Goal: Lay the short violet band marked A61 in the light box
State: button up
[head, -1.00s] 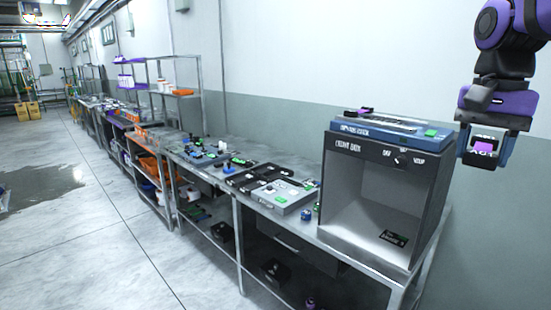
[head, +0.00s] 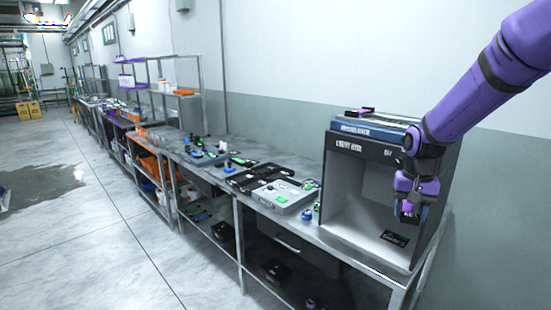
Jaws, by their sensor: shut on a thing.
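The light box (head: 362,235) is a grey open-fronted cabinet at the right end of the steel bench. Its inside is pale and lit, with a small dark card (head: 394,238) with green marking on its floor. My gripper (head: 408,213) is in front of the right part of the opening, pointing down, above the level of the box floor. It is shut on the short violet band, which is now mostly hidden by the fingers and too small to read. I cannot tell how far inside the box the gripper is.
A blue device (head: 370,131) lies on top of the light box. Left of the box, the bench holds a grey tray (head: 283,196), dark trays (head: 250,178) and small bottles. The floor (head: 110,230) at the left is clear, with a dark wet patch.

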jog(key=w+a+f+n, duration=0.1)
jog(key=w+f+n, duration=0.1)
jog(key=f, duration=1)
jog(key=w+a+f+n, duration=0.2)
jog(key=f, duration=1)
jog(key=shift+s+f, duration=0.1)
jog(key=shift+s, duration=0.05)
